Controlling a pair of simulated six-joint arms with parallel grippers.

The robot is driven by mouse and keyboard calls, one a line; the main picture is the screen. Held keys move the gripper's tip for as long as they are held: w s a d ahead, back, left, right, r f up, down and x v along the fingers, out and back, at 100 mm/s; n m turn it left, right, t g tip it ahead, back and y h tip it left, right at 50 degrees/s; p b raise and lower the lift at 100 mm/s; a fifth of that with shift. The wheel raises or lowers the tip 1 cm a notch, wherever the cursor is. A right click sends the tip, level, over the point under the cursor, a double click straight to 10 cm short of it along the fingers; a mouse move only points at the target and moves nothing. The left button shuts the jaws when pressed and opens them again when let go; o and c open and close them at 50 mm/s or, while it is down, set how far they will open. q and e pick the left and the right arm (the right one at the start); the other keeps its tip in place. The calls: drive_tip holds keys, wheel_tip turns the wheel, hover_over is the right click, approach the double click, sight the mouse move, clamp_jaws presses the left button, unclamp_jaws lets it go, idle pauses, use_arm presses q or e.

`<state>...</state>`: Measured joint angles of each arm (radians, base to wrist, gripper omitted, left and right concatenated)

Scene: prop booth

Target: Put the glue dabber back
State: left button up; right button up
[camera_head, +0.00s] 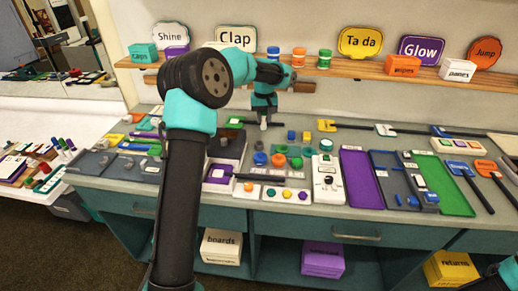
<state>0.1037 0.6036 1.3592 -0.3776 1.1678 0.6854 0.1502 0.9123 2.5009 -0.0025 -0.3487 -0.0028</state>
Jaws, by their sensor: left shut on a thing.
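My left gripper (264,112) points down over the back of the counter, left of centre. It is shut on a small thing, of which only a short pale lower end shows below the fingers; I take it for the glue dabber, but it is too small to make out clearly. I cannot tell whether its lower end touches anything. My right gripper is out of view.
The grey counter (330,222) is crowded with teal and orange parts, a white device (327,178), a purple tray (361,180) and a green tray (442,186). A wooden shelf (345,67) with jars, boxes and signs runs behind. My left arm hides part of the counter.

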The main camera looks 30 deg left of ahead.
use_arm(q)
drive_tip(key=shift+w+a+f+n, duration=0.1)
drive_tip(key=shift+a+f+n, duration=0.1)
drive_tip(key=shift+a, duration=0.4)
drive_tip(key=shift+w+a+f+n, duration=0.1)
drive_tip(key=shift+a+f, duration=0.1)
drive_tip(key=shift+a, duration=0.4)
drive_tip(key=shift+f, duration=2.5)
drive_tip(key=shift+f, duration=2.5)
drive_tip(key=shift+f, duration=0.15)
drive_tip(key=o, duration=0.9)
